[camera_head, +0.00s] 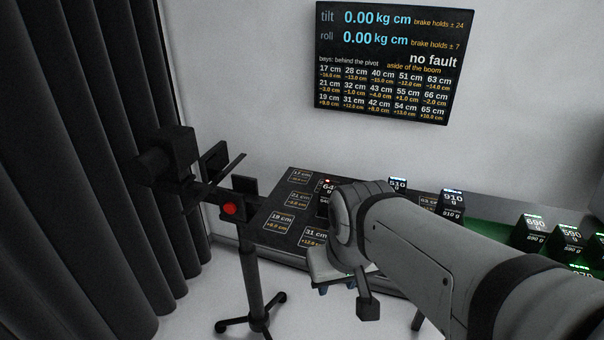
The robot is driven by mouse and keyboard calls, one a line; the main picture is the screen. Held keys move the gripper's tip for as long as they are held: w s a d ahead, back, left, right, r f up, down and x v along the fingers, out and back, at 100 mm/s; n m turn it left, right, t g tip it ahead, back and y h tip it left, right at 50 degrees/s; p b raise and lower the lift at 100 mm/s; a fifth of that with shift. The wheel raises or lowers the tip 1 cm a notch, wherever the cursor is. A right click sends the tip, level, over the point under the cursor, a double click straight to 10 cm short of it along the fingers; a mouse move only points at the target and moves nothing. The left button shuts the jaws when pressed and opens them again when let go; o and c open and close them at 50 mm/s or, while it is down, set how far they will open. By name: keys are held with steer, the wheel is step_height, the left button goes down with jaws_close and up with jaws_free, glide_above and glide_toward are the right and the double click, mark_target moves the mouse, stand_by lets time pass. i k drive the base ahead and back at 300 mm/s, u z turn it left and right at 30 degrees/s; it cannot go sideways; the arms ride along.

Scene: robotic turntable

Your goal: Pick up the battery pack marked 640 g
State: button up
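A black battery pack (325,190) with a partly visible "64" on it stands on the dark bay board (283,222), just left of my arm's wrist. My arm covers its right side, so the full marking does not show. A small reddish light shows at its top. My gripper (337,286) is below my wrist, in front of the board's near edge and nearer the camera than the pack. It is mostly hidden by my own arm, and its finger opening cannot be made out. It looks apart from the pack.
Other packs marked 510 (397,185), 910 (452,203), 690 (532,232) and 590 (569,240) stand to the right. A black boom stand with a red knob (231,208) is at left, before a dark curtain (90,150). A wall screen (385,62) reads zero tilt and roll, no fault.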

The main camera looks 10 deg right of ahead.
mark_target(327, 187)
steer(key=i, duration=0.9)
steer(key=u, duration=0.05)
